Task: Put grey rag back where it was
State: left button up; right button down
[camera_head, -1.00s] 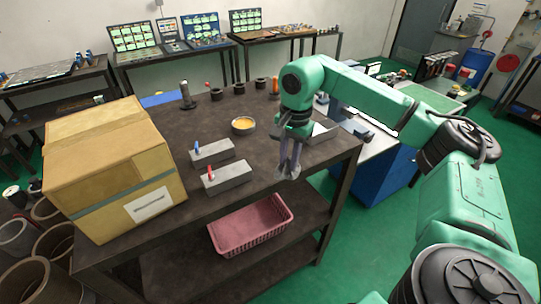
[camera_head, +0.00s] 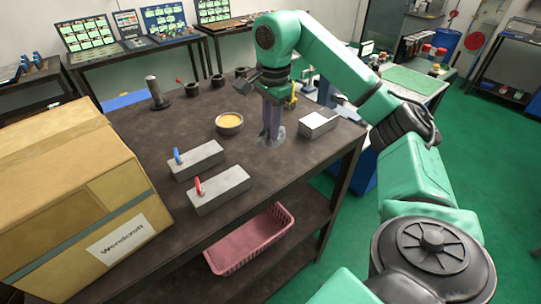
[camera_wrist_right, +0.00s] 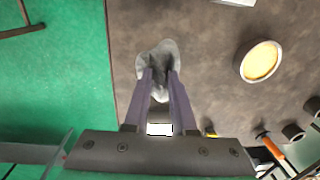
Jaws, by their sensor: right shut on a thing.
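The grey rag (camera_head: 274,140) is pinched between the fingertips of my right gripper (camera_head: 271,133), over the right part of the dark table (camera_head: 265,180). It hangs at or just above the tabletop; I cannot tell if it touches. In the right wrist view the crumpled rag (camera_wrist_right: 157,58) sticks out past the closed fingers (camera_wrist_right: 160,85), with brown tabletop around it and the table edge to its left. My left gripper is not in view.
A grey box with a white top (camera_head: 318,122) stands right of the rag. A bowl with yellow contents (camera_head: 229,123) stands to its left. Two grey blocks with a blue (camera_head: 196,160) and a red clip (camera_head: 220,190) lie nearer. A cardboard box (camera_head: 80,200) fills the left.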

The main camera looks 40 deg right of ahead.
aim_at(267, 134)
jog(key=f, duration=0.1)
jog(key=w+f, duration=0.2)
jog(key=f, duration=0.1)
jog(key=shift+p, duration=0.35)
jog(key=f, duration=0.2)
jog(key=shift+s+f+p, duration=0.25)
jog(key=shift+f+p, duration=0.1)
jog(key=shift+p, duration=0.05)
jog(key=shift+s+f, duration=0.25)
jog(key=shift+s, duration=0.1)
jog(key=shift+f, duration=0.2)
jog(key=c, duration=0.8)
grip_release()
jog(key=shift+w, duration=0.25)
jog(key=shift+c, duration=0.2)
jog(key=shift+o, duration=0.5)
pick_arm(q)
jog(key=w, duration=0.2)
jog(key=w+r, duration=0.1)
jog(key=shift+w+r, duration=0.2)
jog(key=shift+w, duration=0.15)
pick_arm(e)
jog(key=shift+s+r, duration=0.1)
